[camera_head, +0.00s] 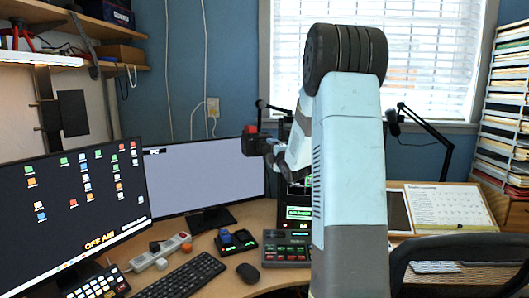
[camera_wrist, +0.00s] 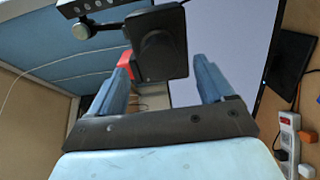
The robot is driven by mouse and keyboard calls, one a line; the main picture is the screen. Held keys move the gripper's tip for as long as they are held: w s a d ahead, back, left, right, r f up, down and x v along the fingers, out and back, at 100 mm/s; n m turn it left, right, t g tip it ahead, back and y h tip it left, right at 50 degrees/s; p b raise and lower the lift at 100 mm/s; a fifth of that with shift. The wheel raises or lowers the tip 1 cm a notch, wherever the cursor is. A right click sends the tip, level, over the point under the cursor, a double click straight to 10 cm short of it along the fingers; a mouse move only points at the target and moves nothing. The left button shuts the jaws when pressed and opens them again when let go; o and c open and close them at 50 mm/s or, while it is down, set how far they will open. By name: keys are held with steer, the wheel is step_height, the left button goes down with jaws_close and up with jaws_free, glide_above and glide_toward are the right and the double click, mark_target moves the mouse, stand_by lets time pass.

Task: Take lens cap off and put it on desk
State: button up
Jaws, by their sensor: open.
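A black camera-like device (camera_wrist: 160,42) fills the upper middle of the wrist view. A dark round shape on its near face may be the lens cap; I cannot tell cap from lens. A red part shows at its left. In the head view the black device with a red top (camera_head: 250,141) is in front of the monitor. My gripper (camera_wrist: 164,68) is open, with one blue-grey finger on each side of the device; whether they touch it is unclear. In the head view my gripper (camera_head: 270,150) is small and partly hidden by my arm. The desk (camera_head: 226,283) lies below.
Two monitors stand left and behind: a near one (camera_head: 70,210) and a grey-screened one (camera_head: 210,178). A keyboard (camera_head: 180,277), mouse (camera_head: 248,273), power strip (camera_head: 160,252) and control box (camera_head: 286,249) crowd the desk. A chair (camera_head: 450,255) is at right. Little bare desk shows.

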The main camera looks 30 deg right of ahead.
steer(key=shift+w+d, duration=0.1)
steer(key=shift+w, duration=1.15)
steer(key=shift+c, duration=0.4)
steer(key=c, duration=1.4)
steer(key=s, duration=0.6)
steer(key=shift+a, duration=0.3)
stand_by(0.7)
stand_by(0.4)
